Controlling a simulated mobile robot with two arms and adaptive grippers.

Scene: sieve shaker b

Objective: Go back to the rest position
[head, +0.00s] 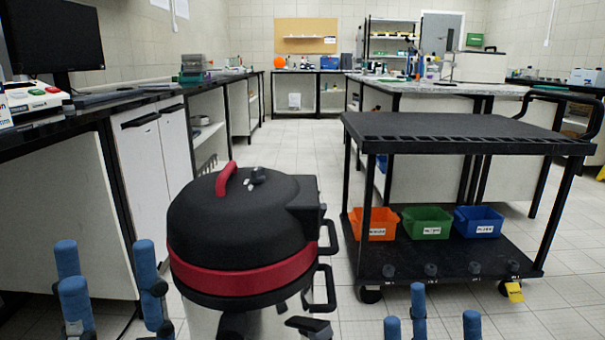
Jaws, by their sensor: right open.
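My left gripper (109,278) is at the bottom left of the head view. Its blue fingers point up and stand apart, with nothing between them. My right gripper (441,318) is at the bottom right, its blue fingertips also pointing up and apart, with nothing seen between them. Both are low in the view, and their lower parts are cut off by the picture's edge. No sieve shaker can be clearly made out.
A black drum-shaped machine (240,228) with a red band stands between my grippers. A black cart (455,135) at right carries orange (378,223), green (427,222) and blue (478,221) bins below. A counter (95,110) runs along the left. The middle aisle floor (315,150) is clear.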

